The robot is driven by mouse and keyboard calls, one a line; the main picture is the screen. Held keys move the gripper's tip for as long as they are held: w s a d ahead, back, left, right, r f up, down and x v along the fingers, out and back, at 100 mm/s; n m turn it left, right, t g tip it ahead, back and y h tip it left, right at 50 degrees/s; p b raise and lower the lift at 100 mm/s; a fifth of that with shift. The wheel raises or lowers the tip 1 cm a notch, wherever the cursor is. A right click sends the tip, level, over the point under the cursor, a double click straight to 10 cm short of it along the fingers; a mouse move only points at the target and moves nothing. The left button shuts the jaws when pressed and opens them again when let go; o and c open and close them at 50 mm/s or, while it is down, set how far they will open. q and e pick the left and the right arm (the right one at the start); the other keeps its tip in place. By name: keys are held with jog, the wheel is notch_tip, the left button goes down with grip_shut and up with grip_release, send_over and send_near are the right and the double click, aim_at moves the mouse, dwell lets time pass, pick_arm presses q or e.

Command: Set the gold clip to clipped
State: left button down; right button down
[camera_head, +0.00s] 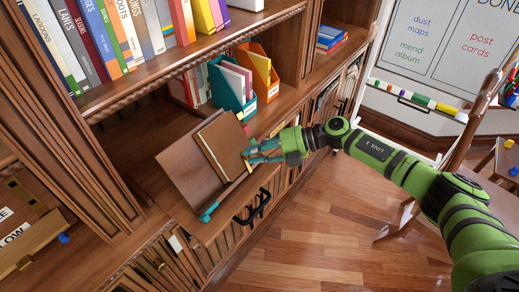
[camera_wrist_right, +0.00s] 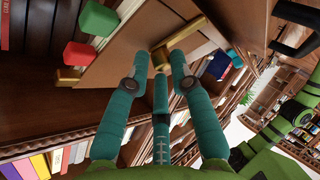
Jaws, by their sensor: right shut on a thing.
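The gold clip (camera_wrist_right: 162,58) shows in the right wrist view as a small gold bar with a crosspiece, at the edge of a brown board. In the head view only a small light bit of it (camera_head: 249,166) shows beside my fingers. My right gripper (camera_head: 252,153) comes in from the right with its teal fingers at the right edge of a brown book (camera_head: 222,142) on a tilted stand (camera_head: 180,172). In the wrist view the fingertips of this gripper (camera_wrist_right: 160,62) close on the gold clip. Its exact setting is partly hidden. My left gripper is not in view.
A teal clip-like piece (camera_head: 208,212) sits at the stand's lower edge. A black handle-like shape (camera_head: 258,206) is close below. A teal file box (camera_head: 232,92) and an orange one (camera_head: 262,75) stand behind. Open wood floor (camera_head: 315,225) lies to the right.

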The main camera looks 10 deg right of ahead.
jog(key=shift+s+a+f+n+g+h+p, duration=0.1)
jog(key=shift+s+a+n+g+h+p, duration=0.15)
jog(key=shift+n, duration=0.35)
jog(key=shift+s+a+f+n+g+h+p, duration=0.1)
jog(key=shift+n+g+h+p, duration=0.1)
jog(key=shift+n+g+h, duration=0.3)
jog(key=shift+s+a+n, duration=0.1)
jog(key=shift+a+n, duration=0.05)
jog(key=shift+n, duration=0.15)
jog(key=c, duration=1.2)
grip_release()
jog(key=shift+r, duration=0.15)
jog(key=shift+w+r, duration=0.15)
jog(key=shift+w, duration=0.05)
jog(key=v, duration=1.2)
jog(key=shift+f, duration=0.2)
jog(key=shift+s, duration=0.15)
